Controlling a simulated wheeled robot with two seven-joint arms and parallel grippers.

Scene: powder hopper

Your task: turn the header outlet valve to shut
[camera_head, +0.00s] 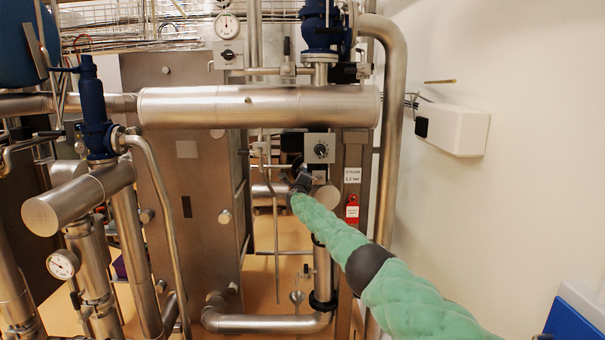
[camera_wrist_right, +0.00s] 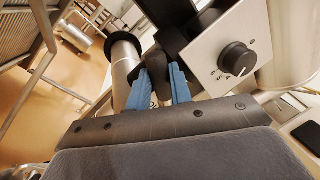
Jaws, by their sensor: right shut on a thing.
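My right arm in its green sleeve reaches in from the lower right of the head view, and its gripper (camera_head: 301,183) is at the pipework below the large horizontal header pipe (camera_head: 258,107). In the right wrist view the two blue fingers of the gripper (camera_wrist_right: 164,82) are shut on a dark valve handle (camera_wrist_right: 156,66), one finger on each side. In the head view the arm and gripper mostly hide this handle. A steel pipe (camera_wrist_right: 124,66) with a black flange is beside it in the wrist view. My left gripper is not in view.
A square plate with a black dial knob (camera_head: 320,148) is just above my right gripper; the knob (camera_wrist_right: 238,58) is close by in the wrist view. A red tag (camera_head: 352,211) hangs to the right. A steel cabinet (camera_head: 187,190) stands left. The white wall (camera_head: 530,200) bounds the right.

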